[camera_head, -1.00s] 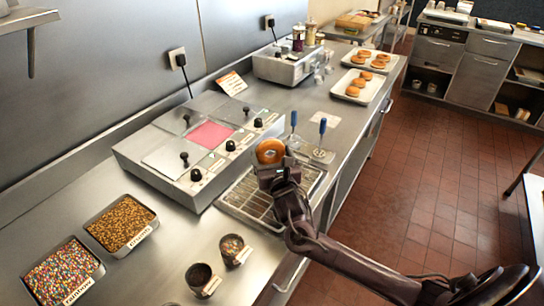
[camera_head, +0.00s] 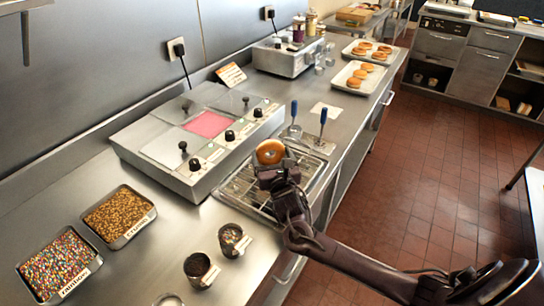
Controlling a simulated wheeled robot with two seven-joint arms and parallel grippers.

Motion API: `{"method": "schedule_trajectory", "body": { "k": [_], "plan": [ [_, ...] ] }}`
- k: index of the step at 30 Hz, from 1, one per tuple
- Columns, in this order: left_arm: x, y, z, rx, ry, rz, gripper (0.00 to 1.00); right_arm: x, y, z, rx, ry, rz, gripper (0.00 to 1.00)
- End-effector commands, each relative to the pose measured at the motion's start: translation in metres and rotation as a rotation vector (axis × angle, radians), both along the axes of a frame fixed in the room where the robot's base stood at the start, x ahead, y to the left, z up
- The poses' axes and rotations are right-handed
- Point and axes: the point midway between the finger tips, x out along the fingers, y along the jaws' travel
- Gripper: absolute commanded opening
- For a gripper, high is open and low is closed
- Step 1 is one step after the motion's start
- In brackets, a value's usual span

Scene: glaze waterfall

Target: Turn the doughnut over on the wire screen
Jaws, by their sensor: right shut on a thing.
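The doughnut (camera_head: 270,151) is golden brown with a paler band and stands on edge, its ring side towards me. My right gripper (camera_head: 272,166) is shut on its lower part. It holds the doughnut above the far part of the wire screen (camera_head: 237,187), a metal grid on the counter. I cannot tell whether the doughnut touches the screen. The gripper and wrist hide part of the screen. My left gripper is out of view.
The glaze station with a pink well (camera_head: 208,124) stands left of the screen. Topping trays (camera_head: 118,217) and small cups (camera_head: 201,269) are at the front. Trays of doughnuts (camera_head: 360,78) lie farther back.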

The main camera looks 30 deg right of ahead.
Motion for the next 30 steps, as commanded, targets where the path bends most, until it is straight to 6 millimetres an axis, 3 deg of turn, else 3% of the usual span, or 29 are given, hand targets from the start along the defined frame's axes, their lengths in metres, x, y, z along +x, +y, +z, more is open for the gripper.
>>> {"method": "schedule_trajectory", "body": {
  "k": [10, 11, 15, 30],
  "plan": [
    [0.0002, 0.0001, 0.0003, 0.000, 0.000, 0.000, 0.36, 0.0001, 0.0000, -0.0030, 0.001, -0.001, 0.000, 0.59],
    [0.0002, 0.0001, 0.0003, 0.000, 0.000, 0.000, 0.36, 0.0001, 0.0000, -0.0031, 0.001, -0.001, 0.000, 0.83],
    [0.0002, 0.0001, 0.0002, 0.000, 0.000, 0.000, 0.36, 0.0001, 0.0000, -0.0032, 0.001, 0.000, 0.000, 1.00],
    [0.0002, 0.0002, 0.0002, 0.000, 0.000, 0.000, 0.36, 0.0000, 0.0000, -0.0035, 0.000, 0.000, 0.000, 1.00]
  ]
}}
